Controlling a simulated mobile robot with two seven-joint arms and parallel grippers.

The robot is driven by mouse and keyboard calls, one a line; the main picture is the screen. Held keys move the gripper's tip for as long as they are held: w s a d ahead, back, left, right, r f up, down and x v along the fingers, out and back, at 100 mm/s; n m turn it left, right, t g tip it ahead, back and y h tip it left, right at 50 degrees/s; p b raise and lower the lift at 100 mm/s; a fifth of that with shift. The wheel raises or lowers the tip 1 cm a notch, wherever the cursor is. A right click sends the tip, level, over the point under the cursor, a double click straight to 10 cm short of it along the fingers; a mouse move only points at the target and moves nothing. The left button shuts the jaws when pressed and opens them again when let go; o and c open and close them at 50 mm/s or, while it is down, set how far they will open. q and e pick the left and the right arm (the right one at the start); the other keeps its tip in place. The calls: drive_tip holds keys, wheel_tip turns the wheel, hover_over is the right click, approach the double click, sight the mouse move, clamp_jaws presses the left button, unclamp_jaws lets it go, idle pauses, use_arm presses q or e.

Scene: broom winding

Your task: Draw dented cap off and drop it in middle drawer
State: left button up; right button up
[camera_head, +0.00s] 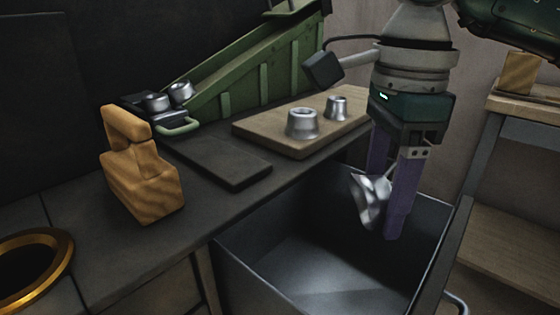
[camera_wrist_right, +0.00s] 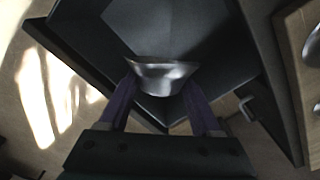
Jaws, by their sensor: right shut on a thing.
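The dented cap (camera_head: 370,198) is a crumpled silvery metal piece. My right gripper (camera_head: 388,205) points down and is shut on it, between its purple fingers. The cap hangs over the open drawer (camera_head: 300,270), a dark grey box pulled out from under the bench, apart from its floor. In the right wrist view the cap (camera_wrist_right: 160,76) sits between the fingertips of my right gripper (camera_wrist_right: 162,90), with the drawer (camera_wrist_right: 185,30) beyond it. Whether this is the middle drawer cannot be told. My left gripper is not in view.
Two intact metal caps (camera_head: 302,123) stand on a wooden board (camera_head: 268,134). A green sloping chute (camera_head: 235,85) holds more caps at its lower end. A wooden block piece (camera_head: 140,170) and a dark flat plate (camera_head: 220,160) are on the bench. A brass-rimmed hole (camera_head: 65,245) is at left.

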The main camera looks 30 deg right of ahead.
wheel_tip(320, 180, down, 15)
drive_tip(key=b, duration=1.2)
drive_tip(key=shift+f, duration=0.2)
drive_tip(key=o, duration=1.2)
drive_tip(key=shift+r, duration=0.1)
drive_tip(key=shift+r, duration=0.1)
drive_tip(key=shift+r+p, duration=1.55)
drive_tip(key=shift+r, duration=0.1)
wheel_tip(320, 180, up, 2)
drive_tip(key=shift+r+p, duration=0.25)
drive_tip(key=shift+p, duration=0.75)
